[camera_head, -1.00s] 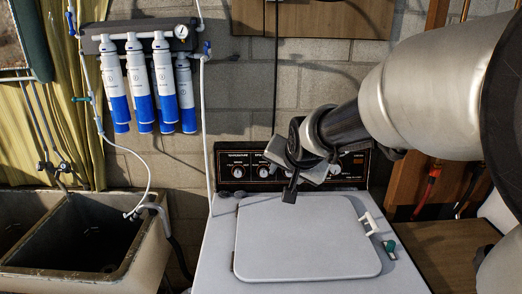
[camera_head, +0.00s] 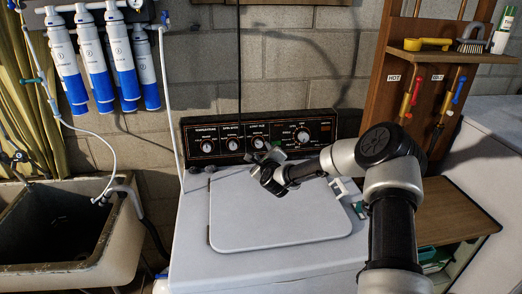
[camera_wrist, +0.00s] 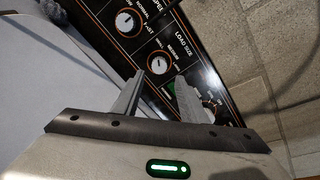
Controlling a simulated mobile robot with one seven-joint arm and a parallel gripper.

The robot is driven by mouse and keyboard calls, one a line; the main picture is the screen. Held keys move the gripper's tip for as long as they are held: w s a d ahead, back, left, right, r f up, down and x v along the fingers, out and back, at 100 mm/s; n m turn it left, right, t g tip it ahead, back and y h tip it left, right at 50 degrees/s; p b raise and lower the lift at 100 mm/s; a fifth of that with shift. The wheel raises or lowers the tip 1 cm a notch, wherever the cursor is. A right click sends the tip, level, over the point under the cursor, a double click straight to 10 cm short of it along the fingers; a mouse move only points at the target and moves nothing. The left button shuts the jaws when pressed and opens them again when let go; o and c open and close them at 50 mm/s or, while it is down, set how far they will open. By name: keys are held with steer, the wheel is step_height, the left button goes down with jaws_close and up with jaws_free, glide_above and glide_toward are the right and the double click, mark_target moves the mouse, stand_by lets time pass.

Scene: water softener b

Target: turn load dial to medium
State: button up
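The load dial (camera_head: 258,142) is a small white-faced knob, third from the left on the washer's black control panel (camera_head: 320,128). In the wrist view the dial (camera_wrist: 160,63) sits beside the "LOAD SIZE" lettering, with "MEDIUM" printed near it. Its exact setting is too small to read. My gripper (camera_head: 266,163) is just in front of and below the dial, above the back of the washer lid. In the wrist view its two fingers (camera_wrist: 160,82) are apart, with nothing held between them. The dial shows just beyond the fingertips, and contact is not visible.
Other knobs flank the dial: the spin speed knob (camera_head: 233,145) to its left and a larger knob (camera_head: 303,136) to its right. The closed white lid (camera_head: 270,222) lies below. A sink (camera_head: 70,235) stands left; a wooden tap board (camera_head: 425,75) is right.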

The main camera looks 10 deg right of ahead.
mark_target(260, 145)
steer(key=x, duration=0.8)
steer(key=shift+w+a, duration=0.1)
steer(key=shift+w, duration=0.1)
steer(key=c, duration=0.6)
steer(key=shift+s+f+m, duration=0.1)
steer(key=shift+f+m, duration=0.1)
steer(key=shift+m, duration=0.4)
steer(key=m, duration=0.9)
steer(key=o, duration=0.3)
steer(key=shift+r+m, duration=0.1)
steer(key=shift+m, duration=0.7)
steer(key=o, duration=0.5)
steer(key=shift+r, duration=0.1)
